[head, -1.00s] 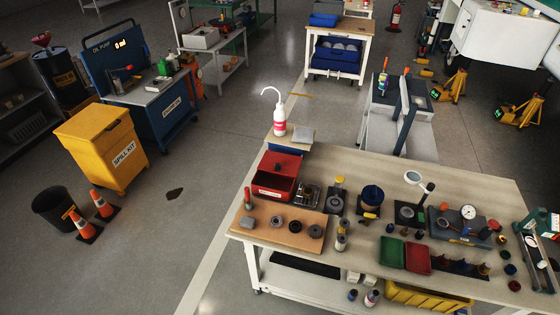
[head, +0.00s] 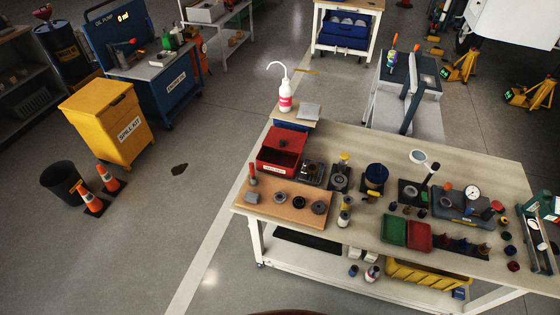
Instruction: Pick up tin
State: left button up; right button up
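I cannot tell for certain which object is the tin. Several small round containers stand on the workbench (head: 330,149). A dark blue round container (head: 376,173) sits on a dark base near the bench's middle. Small pale cylinders (head: 344,211) stand by the right edge of the wooden board. Small dark and red-topped pots (head: 513,266) stand at the bench's right end. On the lower shelf, a white and red container (head: 372,273) stands beside a smaller dark one (head: 353,270). Neither of my grippers is in view.
The bench holds a red box (head: 281,155), a wooden board (head: 290,212), green (head: 395,229) and red (head: 419,236) trays and a gauge (head: 472,192). A yellow bin (head: 425,276) sits on its lower shelf. Traffic cones (head: 90,197) stand left.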

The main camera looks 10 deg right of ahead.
aim_at(370, 276)
jog(key=u, duration=1.15)
jog(key=k, duration=1.05)
jog(key=z, duration=1)
